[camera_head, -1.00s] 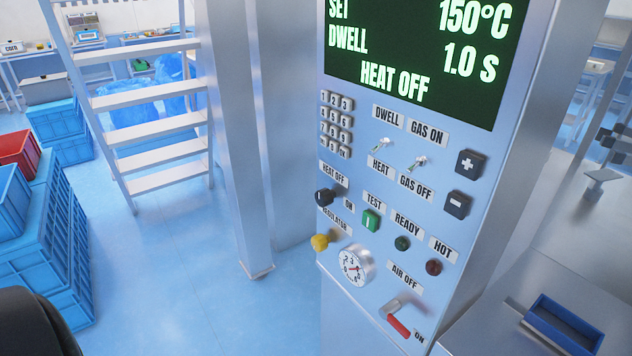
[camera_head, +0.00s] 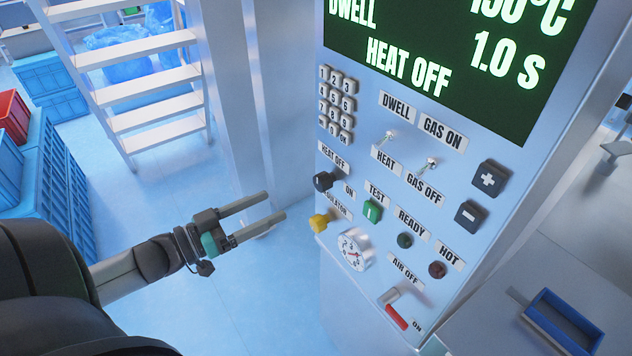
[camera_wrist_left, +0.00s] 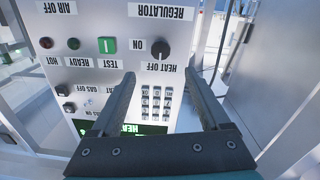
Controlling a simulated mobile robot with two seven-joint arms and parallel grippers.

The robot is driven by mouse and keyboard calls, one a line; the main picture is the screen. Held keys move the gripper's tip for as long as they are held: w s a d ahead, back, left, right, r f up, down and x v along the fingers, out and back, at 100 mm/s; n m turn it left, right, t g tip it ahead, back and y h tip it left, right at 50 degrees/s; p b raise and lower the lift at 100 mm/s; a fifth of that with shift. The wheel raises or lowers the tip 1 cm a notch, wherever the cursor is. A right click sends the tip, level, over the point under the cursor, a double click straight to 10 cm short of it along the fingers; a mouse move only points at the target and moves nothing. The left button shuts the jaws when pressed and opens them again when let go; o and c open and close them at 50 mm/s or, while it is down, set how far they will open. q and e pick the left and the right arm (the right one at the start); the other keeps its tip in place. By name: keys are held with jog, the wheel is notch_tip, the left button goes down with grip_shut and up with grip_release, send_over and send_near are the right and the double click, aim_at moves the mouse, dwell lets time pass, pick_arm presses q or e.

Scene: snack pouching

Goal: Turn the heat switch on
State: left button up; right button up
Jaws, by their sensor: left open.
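The heat switch (camera_head: 324,181) is a black rotary knob on the machine's control panel (camera_head: 350,215), between the labels HEAT OFF and ON. The display (camera_head: 450,60) reads HEAT OFF. My left gripper (camera_head: 276,205) is open and empty, to the left of the knob and a little lower in the head view, with a gap between. In the left wrist view the panel appears upside down. The knob (camera_wrist_left: 161,50) shows there beyond the two spread fingers (camera_wrist_left: 160,82), touching neither. My right gripper is not in view.
Close to the knob are a keypad (camera_head: 337,104), a green TEST button (camera_head: 372,211), a yellow regulator knob (camera_head: 320,222), a gauge (camera_head: 354,250) and a red-handled air lever (camera_head: 396,316). A metal post (camera_head: 225,100) and steps (camera_head: 150,115) stand behind.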

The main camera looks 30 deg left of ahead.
aim_at(317, 184)
pick_arm(q)
jog(key=b+x, duration=0.1)
jog(key=x, duration=1.1)
jog(key=shift+w, duration=0.15)
grip_shut()
dwell(0.4)
